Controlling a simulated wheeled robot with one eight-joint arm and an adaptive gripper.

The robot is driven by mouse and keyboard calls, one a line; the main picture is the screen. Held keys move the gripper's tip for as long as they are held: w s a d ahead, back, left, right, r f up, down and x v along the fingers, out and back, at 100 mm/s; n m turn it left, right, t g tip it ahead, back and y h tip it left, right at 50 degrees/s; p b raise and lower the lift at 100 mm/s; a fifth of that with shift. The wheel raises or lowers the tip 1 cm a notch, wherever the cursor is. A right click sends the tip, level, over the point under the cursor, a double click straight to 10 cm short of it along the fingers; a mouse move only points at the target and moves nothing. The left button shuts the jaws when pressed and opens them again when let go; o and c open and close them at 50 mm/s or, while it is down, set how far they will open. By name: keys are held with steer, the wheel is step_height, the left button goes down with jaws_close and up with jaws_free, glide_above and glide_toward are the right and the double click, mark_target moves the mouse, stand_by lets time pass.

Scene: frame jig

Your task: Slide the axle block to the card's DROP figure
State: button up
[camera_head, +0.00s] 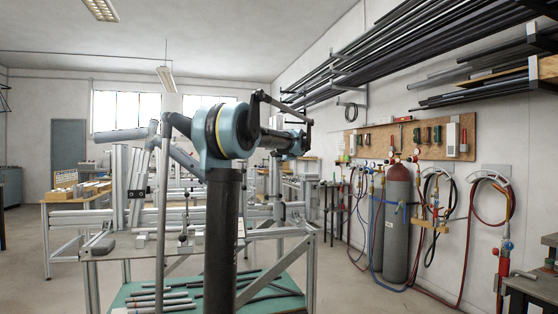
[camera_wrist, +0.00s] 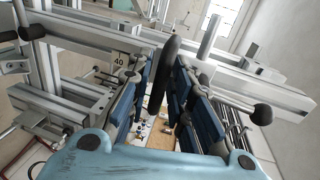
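In the wrist view my gripper (camera_wrist: 165,68) has its two blue-padded fingers apart. A long dark rounded bar or handle (camera_wrist: 163,76) shows in the gap between them; I cannot tell whether it touches a pad. A light plate marked 40 (camera_wrist: 119,60) is left of the fingers. In the head view an aluminium frame jig (camera_head: 80,217) stands behind my arm, with a small dark fitting (camera_head: 138,193) on its upright. I cannot single out the axle block for certain. No card with a DROP figure can be read.
The jig's lower shelf (camera_head: 130,292) holds several tubes. A grey gas cylinder (camera_head: 397,225) with hoses stands by the right wall, under racks of long bars (camera_head: 400,45). In the wrist view aluminium rails (camera_wrist: 95,38) lie close on both sides of the fingers. Open floor shows right of the jig.

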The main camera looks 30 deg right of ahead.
steer(key=shift+w, duration=0.2)
jaws_close()
steer(key=shift+f, duration=1.05)
jaws_free()
steer(key=shift+s, duration=0.15)
